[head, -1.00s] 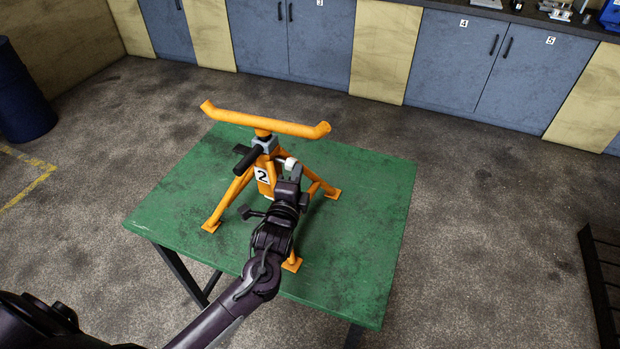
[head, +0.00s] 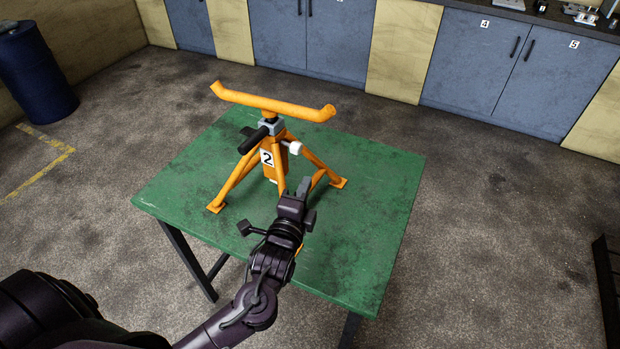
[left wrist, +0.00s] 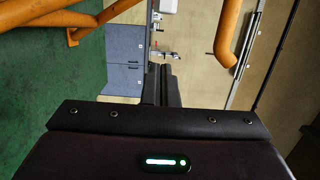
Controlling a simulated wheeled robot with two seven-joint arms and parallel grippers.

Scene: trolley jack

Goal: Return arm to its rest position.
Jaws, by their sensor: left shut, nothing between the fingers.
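The orange trolley jack (head: 274,105) stands upright on the green table (head: 385,210), with a label "2", a black handle (head: 253,140) and a white-ended knob (head: 295,147). My left gripper (head: 304,184) is shut and empty, in front of the jack and below the white knob, apart from that knob. It covers part of the jack's front leg. In the left wrist view the shut fingers (left wrist: 160,84) point past the jack, with orange tubes (left wrist: 85,18) at the upper left and an orange bar end (left wrist: 228,40) at the upper right. My right gripper is not in view.
Blue cabinets (head: 490,70) line the back wall. A blue barrel (head: 35,75) stands at the far left. A black metal frame (head: 606,290) is at the right edge. Grey floor (head: 480,240) around the table is clear.

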